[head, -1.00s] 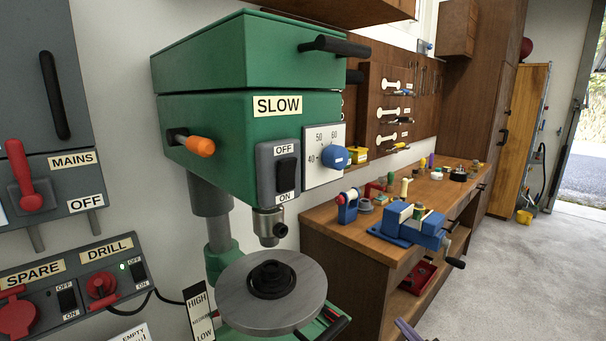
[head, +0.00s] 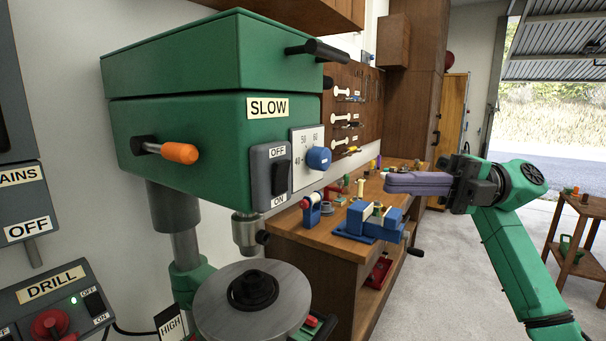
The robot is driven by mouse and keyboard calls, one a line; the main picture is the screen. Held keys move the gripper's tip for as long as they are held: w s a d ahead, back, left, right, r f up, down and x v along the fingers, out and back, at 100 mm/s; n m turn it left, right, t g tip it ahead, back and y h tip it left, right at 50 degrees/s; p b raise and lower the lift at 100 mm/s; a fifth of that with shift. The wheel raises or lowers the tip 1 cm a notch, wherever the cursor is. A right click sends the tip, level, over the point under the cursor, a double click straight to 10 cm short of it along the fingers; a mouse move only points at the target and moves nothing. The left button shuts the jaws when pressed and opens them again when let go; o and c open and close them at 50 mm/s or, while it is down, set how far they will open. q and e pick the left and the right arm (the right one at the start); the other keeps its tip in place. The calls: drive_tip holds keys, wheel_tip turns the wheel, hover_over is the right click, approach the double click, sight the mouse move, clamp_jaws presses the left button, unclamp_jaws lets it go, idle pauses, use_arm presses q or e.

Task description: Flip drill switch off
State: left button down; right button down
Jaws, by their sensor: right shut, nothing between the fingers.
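The green drill press (head: 185,125) stands at left centre. Its front has a grey switch plate with a black rocker (head: 280,178), marked OFF above and ON below; I cannot tell which way it is tipped. On the wall panel at lower left, below the DRILL label, is another black rocker (head: 94,303) with OFF above it, beside a lit green lamp (head: 74,300). My right gripper (head: 388,183) has purple fingers, shut and empty, pointing left. It is raised in front of the bench, right of the drill press and apart from both switches. My left gripper is out of view.
The round drill table (head: 220,310) and an orange-tipped lever (head: 180,153) stick out from the press. A blue dial (head: 319,158) sits right of the switch plate. Behind is a wooden bench (head: 300,260) with a blue vise (head: 365,222).

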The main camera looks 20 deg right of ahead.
drive_tip(key=p, duration=0.3)
approach(278, 173)
drive_tip(key=s+a, duration=0.3)
drive_tip(key=w+a+p, duration=0.2)
drive_tip(key=w, duration=0.1)
drive_tip(key=shift+w+a+r+p, duration=0.15)
drive_tip(key=shift+a+r+p, duration=0.25)
drive_tip(key=shift+f, duration=0.15)
